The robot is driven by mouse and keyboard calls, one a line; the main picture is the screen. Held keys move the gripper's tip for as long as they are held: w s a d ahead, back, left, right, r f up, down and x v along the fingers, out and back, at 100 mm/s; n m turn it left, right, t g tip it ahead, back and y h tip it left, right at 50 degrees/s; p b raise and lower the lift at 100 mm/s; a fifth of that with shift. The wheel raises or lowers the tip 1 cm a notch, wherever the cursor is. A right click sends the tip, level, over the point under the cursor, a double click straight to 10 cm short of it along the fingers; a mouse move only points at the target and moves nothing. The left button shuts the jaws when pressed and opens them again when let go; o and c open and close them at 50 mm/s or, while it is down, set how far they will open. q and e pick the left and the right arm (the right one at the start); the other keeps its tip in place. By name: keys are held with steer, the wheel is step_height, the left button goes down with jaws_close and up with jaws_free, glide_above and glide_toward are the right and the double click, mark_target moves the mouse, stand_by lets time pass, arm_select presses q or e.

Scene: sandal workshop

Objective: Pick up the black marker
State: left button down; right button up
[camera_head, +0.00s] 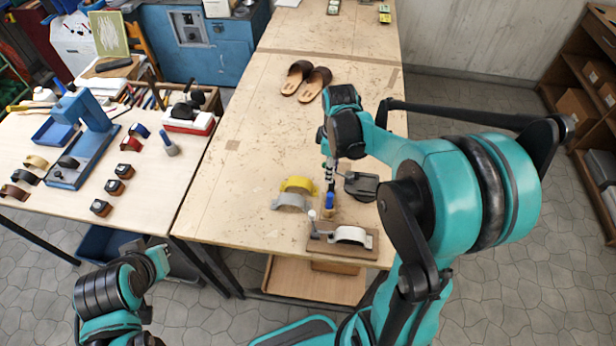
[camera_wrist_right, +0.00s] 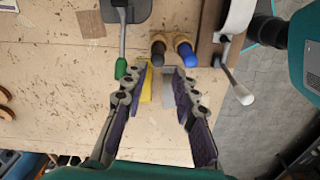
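A black piece (camera_wrist_right: 158,50), apparently the black marker, sits in a round wooden base in the right wrist view, beside a similar blue one (camera_wrist_right: 187,54). In the head view the blue one (camera_head: 330,201) shows over a tan base; I cannot make out the black one there. My right gripper (camera_head: 329,174) is above the wooden table near them. In the right wrist view its fingers (camera_wrist_right: 158,90) are spread and hold nothing, with the black piece ahead of the gap. My left gripper (camera_head: 159,260) is low left, away from the table; its fingers are unclear.
Yellow (camera_head: 299,185) and grey (camera_head: 290,202) curved pieces lie close by. A black-based lever tool with a green grip (camera_wrist_right: 121,68) and a wooden fixture with a white-knobbed lever (camera_wrist_right: 240,94) flank the pieces. Brown sandals (camera_head: 306,80) lie farther back; mid-table is clear.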

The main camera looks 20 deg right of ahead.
mark_target(331, 191)
steer(key=shift+w+f, duration=0.1)
steer(key=shift+w, duration=0.05)
steer(key=shift+a+f, duration=0.1)
steer(key=shift+f, duration=0.25)
steer(key=f, duration=0.4)
steer(key=f+b, duration=0.1)
steer(key=f, duration=0.2)
steer(key=shift+d, duration=0.35)
steer(key=c, duration=0.6)
